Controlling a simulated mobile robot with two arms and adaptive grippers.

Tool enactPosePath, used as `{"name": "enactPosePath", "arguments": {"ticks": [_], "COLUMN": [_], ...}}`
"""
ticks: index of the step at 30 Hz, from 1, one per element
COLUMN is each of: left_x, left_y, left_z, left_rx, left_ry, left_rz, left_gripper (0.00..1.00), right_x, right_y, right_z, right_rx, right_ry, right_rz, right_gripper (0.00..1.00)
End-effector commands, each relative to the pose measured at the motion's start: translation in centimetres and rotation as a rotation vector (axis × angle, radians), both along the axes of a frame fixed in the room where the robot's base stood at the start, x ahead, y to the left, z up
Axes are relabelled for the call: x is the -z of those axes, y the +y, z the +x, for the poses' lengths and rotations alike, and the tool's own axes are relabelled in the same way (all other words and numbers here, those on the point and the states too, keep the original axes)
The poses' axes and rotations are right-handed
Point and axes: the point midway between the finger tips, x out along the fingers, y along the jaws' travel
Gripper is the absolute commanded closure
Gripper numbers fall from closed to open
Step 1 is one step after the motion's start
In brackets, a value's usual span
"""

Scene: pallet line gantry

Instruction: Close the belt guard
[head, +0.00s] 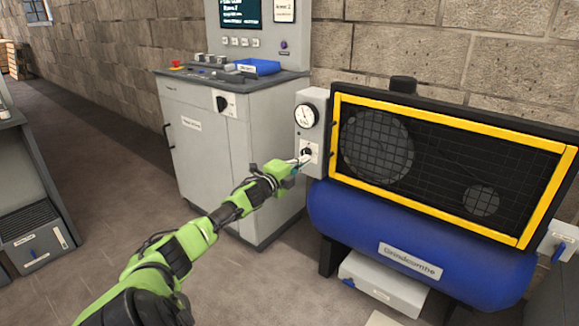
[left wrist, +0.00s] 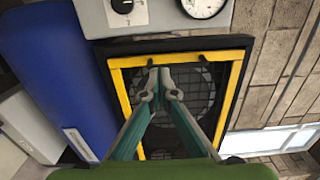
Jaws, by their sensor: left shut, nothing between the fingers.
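The belt guard (head: 455,117) is a yellow-framed black mesh panel on the front of a blue compressor (head: 420,245). Its frame sits within the black housing border and looks flat against it; I cannot tell whether a small gap is left. Two round pulleys show through the mesh. In the left wrist view the guard (left wrist: 233,90) lies beyond my fingers. My left gripper (head: 303,160) is shut and empty, left of the guard and in front of the grey switch box. Its closed fingertips (left wrist: 161,86) also show in the left wrist view. My right gripper is out of view.
The grey switch box (head: 300,110) with a gauge and a rotary knob stands at the guard's left edge. A grey control cabinet (head: 200,140) with a blue tray (head: 258,67) is further left. A pale box (head: 383,287) lies under the tank.

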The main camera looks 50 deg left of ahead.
Motion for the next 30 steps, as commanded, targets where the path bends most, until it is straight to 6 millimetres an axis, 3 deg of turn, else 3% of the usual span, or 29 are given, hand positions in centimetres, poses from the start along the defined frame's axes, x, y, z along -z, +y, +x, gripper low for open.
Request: {"name": "enactPosePath", "arguments": {"ticks": [15,27,30], "left_x": [0.0,0.0,0.8], "left_y": [-0.2,-0.1,-0.5], "left_z": [-5.2,-6.0,-6.0], "left_rx": [0.002,0.001,-0.003], "left_ry": [0.002,0.000,0.010], "left_rz": [0.001,0.002,-0.015], "left_gripper": [1.00,1.00,1.00], "right_x": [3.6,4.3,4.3], "right_y": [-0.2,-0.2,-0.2], "right_z": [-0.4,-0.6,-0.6], "right_rx": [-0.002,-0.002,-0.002], "right_ry": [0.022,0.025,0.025], "right_rz": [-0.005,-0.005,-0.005], "right_gripper": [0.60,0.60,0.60]}}
